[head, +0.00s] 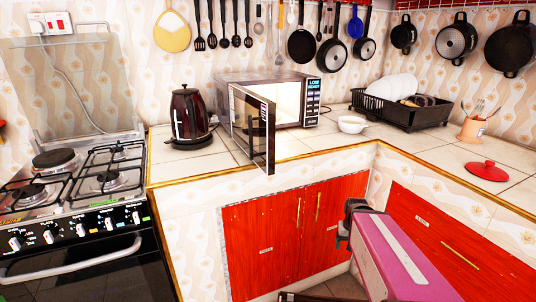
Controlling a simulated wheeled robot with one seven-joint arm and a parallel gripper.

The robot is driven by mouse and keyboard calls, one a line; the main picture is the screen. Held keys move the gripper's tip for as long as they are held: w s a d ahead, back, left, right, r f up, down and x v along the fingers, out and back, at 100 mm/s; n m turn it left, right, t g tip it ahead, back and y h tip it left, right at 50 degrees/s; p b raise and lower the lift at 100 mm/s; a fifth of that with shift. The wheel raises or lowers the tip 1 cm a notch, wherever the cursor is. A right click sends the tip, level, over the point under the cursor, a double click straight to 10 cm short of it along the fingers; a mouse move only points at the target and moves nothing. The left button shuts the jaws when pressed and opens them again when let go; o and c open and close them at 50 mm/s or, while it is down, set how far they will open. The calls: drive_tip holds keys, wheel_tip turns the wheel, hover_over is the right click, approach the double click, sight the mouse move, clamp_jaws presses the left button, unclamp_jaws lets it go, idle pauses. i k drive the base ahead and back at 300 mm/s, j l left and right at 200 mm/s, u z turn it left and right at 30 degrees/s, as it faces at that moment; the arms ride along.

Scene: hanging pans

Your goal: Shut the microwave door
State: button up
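The microwave (292,103) stands on the tiled counter in the back corner, with a lit display on its right side. Its dark-framed door (254,128) is open and swung out toward the front of the counter, hinged at the left. My gripper (345,225) is at the lower right, at the dark end of my pink arm link. It is in front of the red cupboards, below the counter edge and to the right of the door, apart from it. Its fingers are too small and partly hidden to tell open from shut.
A dark kettle (188,117) stands left of the door, beside the gas stove (80,190). A white bowl (352,125) and a black dish rack (388,110) are right of the microwave. A red lid (487,171) lies on the right counter. Pans hang above.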

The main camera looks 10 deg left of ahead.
sight(264, 156)
drive_tip(key=u, duration=1.2)
drive_tip(key=k+j, duration=0.05)
